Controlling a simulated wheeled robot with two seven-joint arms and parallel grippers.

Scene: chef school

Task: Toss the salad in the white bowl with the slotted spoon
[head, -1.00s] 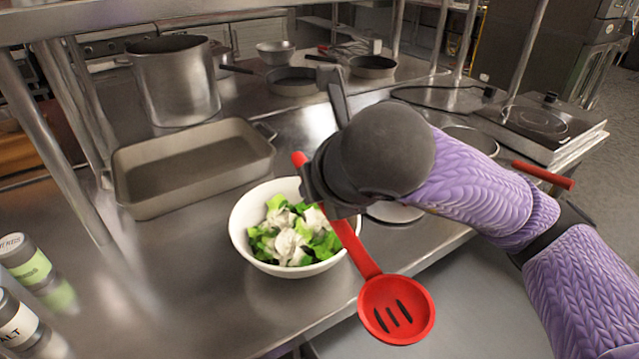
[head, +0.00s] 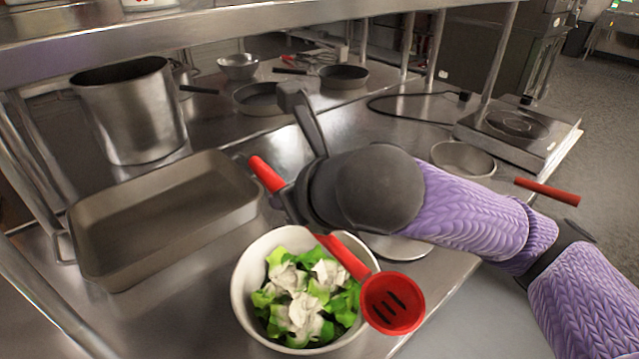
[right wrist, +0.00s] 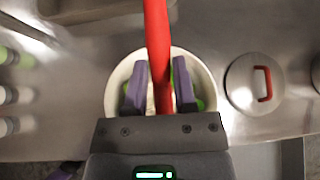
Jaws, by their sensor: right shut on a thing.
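The white bowl (head: 243,291) stands on the steel counter near its front edge. It holds the salad (head: 312,296), green leaves with pale dressing on top. My right gripper (head: 292,203) is above the far side of the bowl, shut on the red handle of the slotted spoon (head: 392,304). The spoon's head is tilted down and hangs over the bowl's right rim in the head view; I cannot tell if it touches. In the right wrist view the gripper fingers (right wrist: 160,92) sit either side of the handle (right wrist: 156,38), with the bowl behind. My left gripper is not in view.
A deep baking pan (head: 165,213) stands left of the bowl, with a tall pot (head: 130,112) behind it. A lid with a red handle (right wrist: 254,84) lies close to the bowl. A red-handled pan (head: 463,160) and a hot plate (head: 518,130) are at the right. A shelf crosses above.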

